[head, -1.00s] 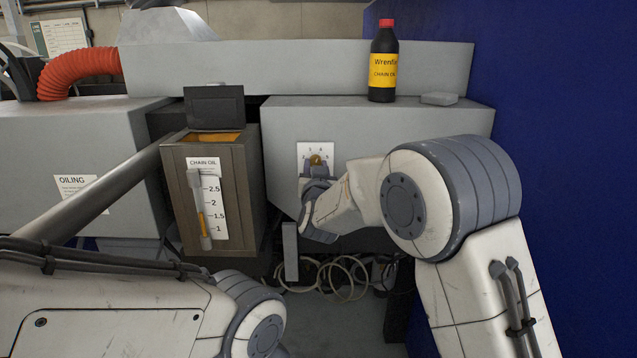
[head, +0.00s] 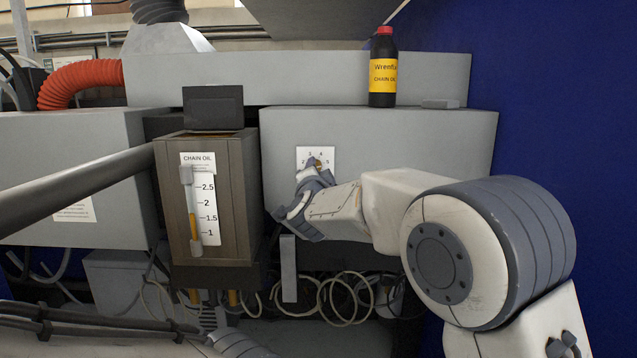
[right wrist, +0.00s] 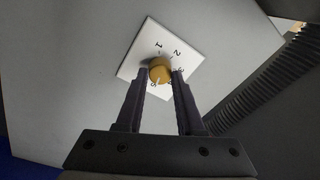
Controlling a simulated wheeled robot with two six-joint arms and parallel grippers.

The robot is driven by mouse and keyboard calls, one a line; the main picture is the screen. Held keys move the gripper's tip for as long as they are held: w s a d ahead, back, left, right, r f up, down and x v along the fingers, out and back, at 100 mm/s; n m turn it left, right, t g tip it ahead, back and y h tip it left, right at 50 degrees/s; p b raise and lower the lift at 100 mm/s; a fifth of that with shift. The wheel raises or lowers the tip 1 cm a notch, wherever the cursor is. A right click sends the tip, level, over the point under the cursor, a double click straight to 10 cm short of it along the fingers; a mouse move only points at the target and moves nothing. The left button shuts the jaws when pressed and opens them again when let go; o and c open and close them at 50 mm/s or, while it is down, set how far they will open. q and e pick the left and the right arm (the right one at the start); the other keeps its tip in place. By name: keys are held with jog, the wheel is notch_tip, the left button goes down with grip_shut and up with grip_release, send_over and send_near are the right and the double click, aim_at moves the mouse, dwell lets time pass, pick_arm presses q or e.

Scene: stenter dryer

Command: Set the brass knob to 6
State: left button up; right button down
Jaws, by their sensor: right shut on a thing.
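The brass knob (right wrist: 159,68) sits on a white dial plate (right wrist: 137,71) on the grey housing. In the right wrist view the digits 1 and 2 read clearly; others are partly hidden by the fingers, and I cannot read the knob's setting. My right gripper (right wrist: 160,75) is shut on the knob, one fingertip on each side. In the head view the right gripper (head: 315,173) covers the lower part of the dial plate (head: 329,156), and only a bit of the knob (head: 317,163) shows. My left gripper is not in view.
A black chain oil bottle (head: 383,73) stands on the ledge above. A brown oil tank (head: 177,223) with a level gauge stands left of the dial. A blue wall (head: 545,110) closes off the right. Loose cables (head: 345,290) hang below the housing.

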jog(key=shift+m+h+b, duration=0.3)
jog(key=shift+m+b, duration=2.15)
jog(key=shift+m, duration=2.55)
jog(key=c, duration=0.5)
grip_release()
